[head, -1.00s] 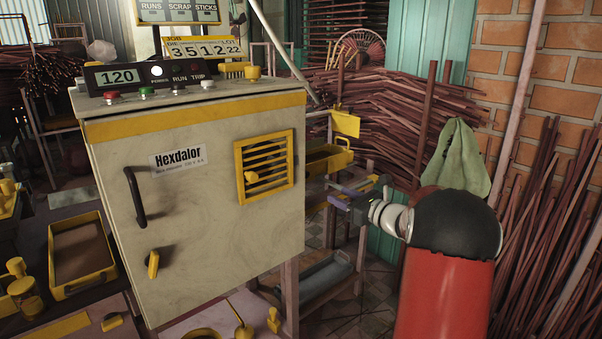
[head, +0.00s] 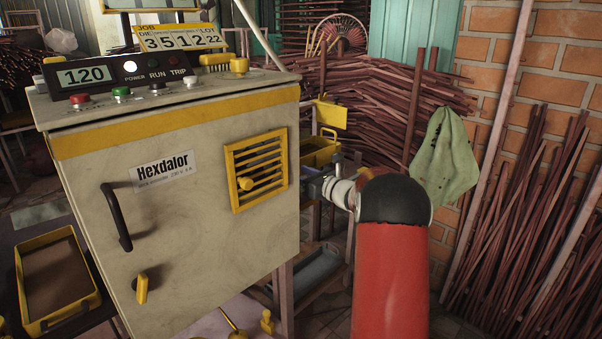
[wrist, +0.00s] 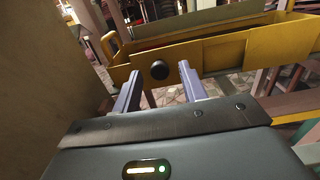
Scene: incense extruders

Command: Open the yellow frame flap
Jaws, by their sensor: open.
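My gripper (head: 310,182) is just right of the cabinet's right edge, apart from the flap and knob. In the wrist view my gripper (wrist: 158,82) is open, with no object clearly held. A dark round piece (wrist: 159,70) shows between the fingertips against a yellow bin. The flap is not recognisable in the wrist view.
A dark handle (head: 117,217) and yellow latch (head: 141,288) are on the cabinet's left side. The yellow bin (wrist: 215,50) lies beyond my fingers. A beige surface (wrist: 45,80) fills the wrist view's left. Stacked sticks (head: 385,100) and a green cloth (head: 445,158) stand behind.

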